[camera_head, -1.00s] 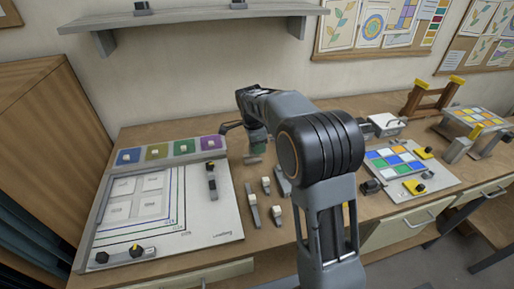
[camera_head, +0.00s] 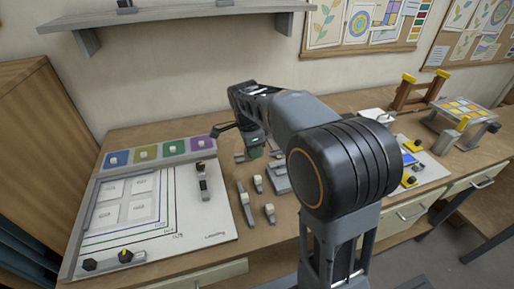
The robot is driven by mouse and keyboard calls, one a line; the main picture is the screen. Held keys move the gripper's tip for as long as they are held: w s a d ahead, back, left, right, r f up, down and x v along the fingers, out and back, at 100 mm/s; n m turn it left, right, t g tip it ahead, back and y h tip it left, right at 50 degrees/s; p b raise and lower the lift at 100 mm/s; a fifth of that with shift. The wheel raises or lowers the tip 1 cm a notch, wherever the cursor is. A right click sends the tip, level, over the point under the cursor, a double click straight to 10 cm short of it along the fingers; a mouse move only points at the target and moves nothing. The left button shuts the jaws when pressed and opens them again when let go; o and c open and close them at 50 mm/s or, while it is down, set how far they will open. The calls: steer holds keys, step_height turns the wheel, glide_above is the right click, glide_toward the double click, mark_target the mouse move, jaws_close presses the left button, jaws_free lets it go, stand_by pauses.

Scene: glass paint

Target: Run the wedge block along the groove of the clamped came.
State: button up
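My gripper (camera_head: 252,136) hangs over the back middle of the bench, beyond my large arm joint. Its fingers are small and partly hidden, so I cannot tell whether they are open or shut. A dark green piece (camera_head: 256,152) shows right below it; I cannot tell if it is held or whether it is the wedge block. Grey metal pieces (camera_head: 280,177) lie just in front of that spot, partly covered by my arm. I cannot make out the clamped came or its groove for certain.
Several light-topped tools (camera_head: 258,184) stand in front of my gripper. A white layout board (camera_head: 205,232) with a strip of coloured squares (camera_head: 145,154) lies left. A shelf (camera_head: 180,18) hangs above.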

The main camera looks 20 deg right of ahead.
steer(key=shift+c, duration=1.4)
steer(key=shift+d, duration=0.15)
steer(key=w+d+f+b, duration=0.1)
steer(key=d+f+b, duration=0.1)
steer(key=d, duration=0.6)
steer(key=shift+w+d+f+b, duration=0.35)
steer(key=shift+d+f, duration=0.05)
steer(key=shift+f, duration=0.35)
